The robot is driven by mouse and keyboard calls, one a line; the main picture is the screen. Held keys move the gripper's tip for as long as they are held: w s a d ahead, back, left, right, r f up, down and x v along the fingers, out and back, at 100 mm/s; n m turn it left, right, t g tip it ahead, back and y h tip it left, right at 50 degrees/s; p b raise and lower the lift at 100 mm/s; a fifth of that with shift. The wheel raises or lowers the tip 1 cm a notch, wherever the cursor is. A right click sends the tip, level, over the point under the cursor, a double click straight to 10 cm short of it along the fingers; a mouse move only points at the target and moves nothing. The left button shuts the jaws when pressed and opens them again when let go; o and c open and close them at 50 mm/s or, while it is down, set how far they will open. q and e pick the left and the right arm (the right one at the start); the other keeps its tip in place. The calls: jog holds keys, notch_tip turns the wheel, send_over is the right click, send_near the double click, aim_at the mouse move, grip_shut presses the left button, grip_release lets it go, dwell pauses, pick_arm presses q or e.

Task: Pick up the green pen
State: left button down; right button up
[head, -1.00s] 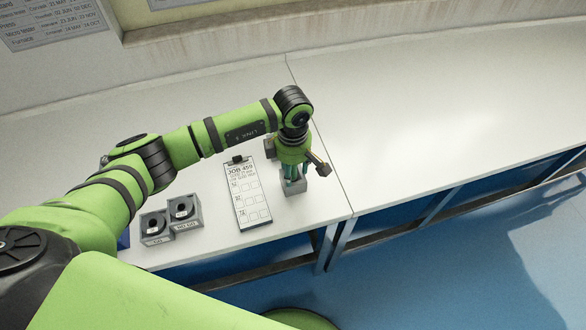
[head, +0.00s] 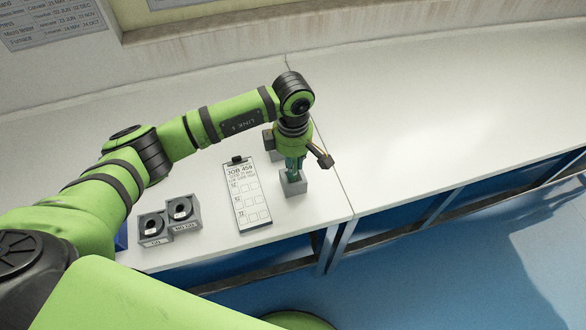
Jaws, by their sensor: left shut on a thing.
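My left gripper (head: 293,166) points down over a small grey holder (head: 293,187) near the front edge of the white bench. Its fingers are shut on a thin green thing, which looks like the green pen (head: 293,176); the fingers and the arm hide most of it. I cannot tell whether the pen's lower end is still inside the holder. My right gripper is not in view.
A clipboard (head: 248,209) with a job sheet lies left of the holder. Two grey boxes with black rings (head: 152,227) stand further left. A seam splits the white bench (head: 430,110); the bench right of it is clear.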

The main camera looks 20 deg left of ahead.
pick_arm(q)
jog(key=s+d+r+b, duration=0.3)
jog(key=s+d+r, duration=0.4)
jog(key=s+r, duration=0.1)
jog(key=shift+s+d+r, duration=0.15)
jog(key=shift+s+r, duration=0.05)
jog(key=shift+s, duration=0.4)
jog(key=shift+b, duration=0.6)
